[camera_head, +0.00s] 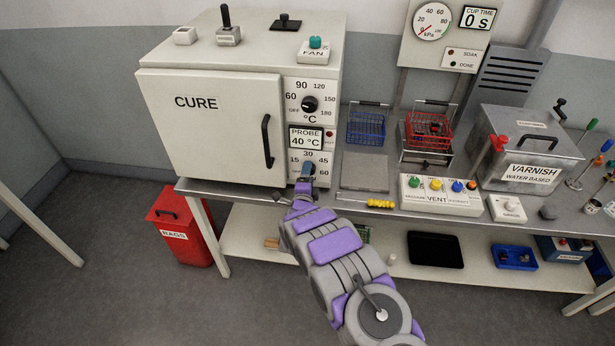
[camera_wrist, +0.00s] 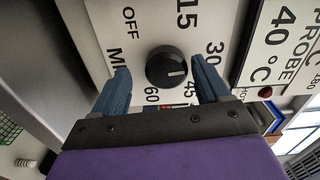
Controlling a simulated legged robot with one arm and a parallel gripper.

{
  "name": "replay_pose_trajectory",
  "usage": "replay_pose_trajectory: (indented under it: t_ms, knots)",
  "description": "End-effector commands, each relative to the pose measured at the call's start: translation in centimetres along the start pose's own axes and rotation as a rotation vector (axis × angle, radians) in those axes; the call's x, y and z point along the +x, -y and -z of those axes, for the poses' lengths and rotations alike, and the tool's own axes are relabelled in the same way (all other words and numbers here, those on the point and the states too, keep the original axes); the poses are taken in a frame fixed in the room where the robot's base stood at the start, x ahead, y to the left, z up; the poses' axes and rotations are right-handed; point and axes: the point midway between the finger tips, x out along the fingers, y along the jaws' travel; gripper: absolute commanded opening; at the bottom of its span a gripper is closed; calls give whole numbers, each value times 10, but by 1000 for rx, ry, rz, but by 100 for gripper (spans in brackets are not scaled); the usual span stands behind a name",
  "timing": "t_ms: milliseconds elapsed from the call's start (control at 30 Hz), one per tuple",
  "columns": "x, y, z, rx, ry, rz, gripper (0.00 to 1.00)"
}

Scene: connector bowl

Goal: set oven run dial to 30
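The white CURE oven (camera_head: 210,120) stands on the bench at the left. In the wrist view its run dial (camera_wrist: 168,66) is a round black knob among the marks OFF, 15, 30, 45 and 60. The dial's white line points to the right of the picture, roughly between 30 and 45; the exact reading is hard to tell. My gripper (camera_wrist: 160,64) is open, with one blue finger on each side of the dial and gaps visible. In the head view my gripper (camera_head: 305,180) is at the oven's lower panel and hides the dial.
The temperature dial (camera_head: 310,104) and PROBE display (camera_head: 306,138), reading 40 °C, are above on the same panel. The oven door handle (camera_head: 267,141) is to the left. The VENT box (camera_head: 440,194) and wire baskets are to the right.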

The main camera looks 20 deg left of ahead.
Motion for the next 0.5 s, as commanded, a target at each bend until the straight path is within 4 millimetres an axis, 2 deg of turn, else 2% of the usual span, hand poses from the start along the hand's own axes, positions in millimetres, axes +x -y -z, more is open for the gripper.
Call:
replay_pose_trajectory:
  t_ms: [267,500]
  knots:
    - [-5,4,0,2,0,6,75]
    - [-35,5,-1,-2,3,4,75]
